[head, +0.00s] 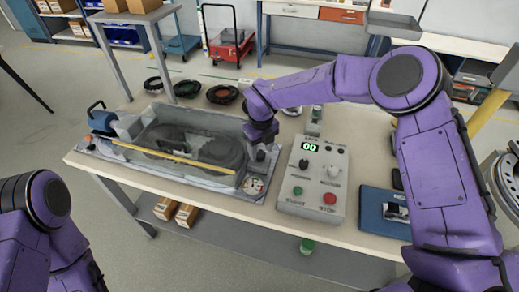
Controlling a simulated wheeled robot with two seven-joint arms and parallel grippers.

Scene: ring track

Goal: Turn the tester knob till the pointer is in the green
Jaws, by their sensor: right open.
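The tester, a grey open tank (133,124) with a yellow bar across it, stands on the bench. A round white gauge (253,185) sits at its front right corner; its pointer and coloured zones are too small to read. My right gripper (262,138) is open and points down over the tank's right end, behind the gauge. A small dark knob-like part (261,155) shows just below its fingers; I cannot tell whether they touch. Of my left arm only purple links show at the lower left; its gripper is out of view.
A grey control box (312,204) with a "00" display, two knobs and green and red buttons stands right of the tank. Several dark rings (222,94) lie behind the tank. Bare bench (234,212) shows in front.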

